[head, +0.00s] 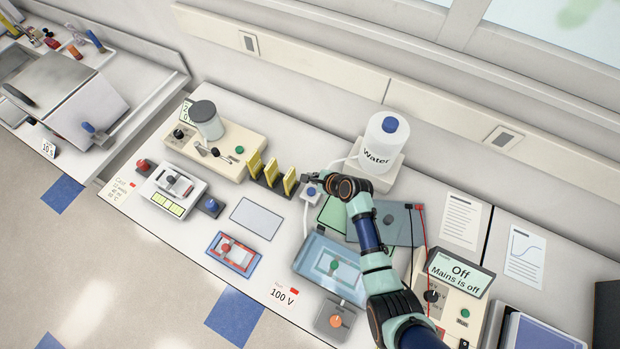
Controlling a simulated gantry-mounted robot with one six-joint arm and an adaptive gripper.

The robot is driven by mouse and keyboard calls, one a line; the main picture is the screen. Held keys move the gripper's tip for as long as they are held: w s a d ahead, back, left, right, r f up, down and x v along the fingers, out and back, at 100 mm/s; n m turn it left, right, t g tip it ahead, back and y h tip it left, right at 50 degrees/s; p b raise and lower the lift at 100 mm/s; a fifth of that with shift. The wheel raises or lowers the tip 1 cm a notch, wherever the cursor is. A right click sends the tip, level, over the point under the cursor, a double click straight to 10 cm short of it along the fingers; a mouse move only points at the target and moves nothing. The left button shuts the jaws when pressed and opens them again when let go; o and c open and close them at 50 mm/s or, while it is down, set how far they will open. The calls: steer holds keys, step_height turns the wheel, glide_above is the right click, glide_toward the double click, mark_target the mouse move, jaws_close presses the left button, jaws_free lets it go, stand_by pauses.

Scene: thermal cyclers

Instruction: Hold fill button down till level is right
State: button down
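A white water container (381,150) with a blue cap stands on a pale block at the back of the bench. A pale tube (305,215) runs beside a small white box with a blue button (311,191). The tube leads toward a blue tray (313,254) with a green knob. My gripper (313,178) is just above and behind the blue button. It is small and partly hidden by my wrist, so I cannot tell whether it touches the button or is open. The liquid level in the tray cannot be made out.
Yellow racks (270,172) stand just left of my gripper. A power supply (455,290) at right reads "Off, Mains is off". A grey box with an orange knob (336,321) sits at the front edge. A blank white sheet (257,218) lies left of the tray.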

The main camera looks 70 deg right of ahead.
mark_target(312, 192)
step_height(312, 192, down, 8)
steer(key=b, duration=0.8)
steer(key=shift+f, duration=0.3)
stand_by(0.7)
steer(key=shift+f, duration=0.4)
steer(key=shift+f+b, duration=0.5)
steer(key=shift+b, duration=0.05)
stand_by(1.7)
steer(key=shift+r+p, duration=0.9)
steer(key=shift+p, duration=0.1)
